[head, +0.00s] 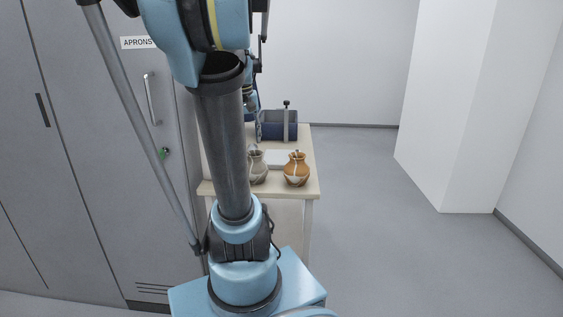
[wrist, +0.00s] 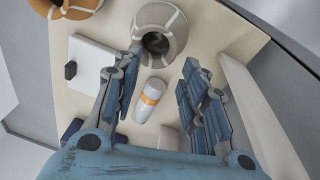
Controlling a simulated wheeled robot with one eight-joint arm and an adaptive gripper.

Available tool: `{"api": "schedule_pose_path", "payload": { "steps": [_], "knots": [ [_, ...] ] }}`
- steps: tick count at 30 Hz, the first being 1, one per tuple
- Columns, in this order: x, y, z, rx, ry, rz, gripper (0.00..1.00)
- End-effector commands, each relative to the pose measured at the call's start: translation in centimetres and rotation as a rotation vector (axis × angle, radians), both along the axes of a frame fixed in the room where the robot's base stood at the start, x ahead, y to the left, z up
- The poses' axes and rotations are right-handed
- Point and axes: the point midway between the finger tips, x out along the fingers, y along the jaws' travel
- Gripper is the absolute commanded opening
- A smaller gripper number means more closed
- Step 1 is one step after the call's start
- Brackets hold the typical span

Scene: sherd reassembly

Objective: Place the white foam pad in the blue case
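A flat white slab (wrist: 98,58), which looks like the foam pad, lies on the table in the wrist view, left of my gripper. It also shows in the head view (head: 277,159), partly hidden behind the pots. My gripper (wrist: 161,58) is open above the table. A white tube with an orange band (wrist: 148,98) shows between its fingers, not gripped. In the head view my arm hides much of the gripper.
A grey banded pot (wrist: 170,48) is just beyond my fingertips, and a orange-brown pot (head: 296,173) stands beside it. A small black block (wrist: 70,70) is at the slab's edge. A grey cabinet (head: 100,200) stands left of the table (head: 309,160); open floor lies right.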

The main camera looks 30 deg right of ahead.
Motion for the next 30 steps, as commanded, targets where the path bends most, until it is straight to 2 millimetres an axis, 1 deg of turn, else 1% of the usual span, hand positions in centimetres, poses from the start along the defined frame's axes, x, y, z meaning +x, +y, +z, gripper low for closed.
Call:
{"api": "schedule_pose_path", "payload": {
  "steps": [1,5,6,12,15,18,21,23,26,30],
  "knots": [
    [1.1,-1.9,0.8,-0.003,0.006,-0.029,0.39],
    [3.2,-6.6,2.3,-0.012,0.02,-0.095,0.39],
    [3.8,-8.2,2.7,-0.014,0.024,-0.115,0.39],
    [5.9,-15.4,4.0,-0.023,0.045,-0.204,0.39],
    [6.4,-18.2,4.3,-0.026,0.054,-0.237,0.39],
    [6.6,-20.1,4.4,-0.028,0.06,-0.258,0.39],
    [6.7,-21.2,4.4,-0.03,0.063,-0.271,0.39],
    [6.8,-21.5,4.2,-0.029,0.064,-0.274,0.39],
    [6.8,-21.8,3.1,-0.03,0.064,-0.275,0.39],
    [6.8,-22.1,0.9,-0.03,0.064,-0.274,0.39]
  ]
}}
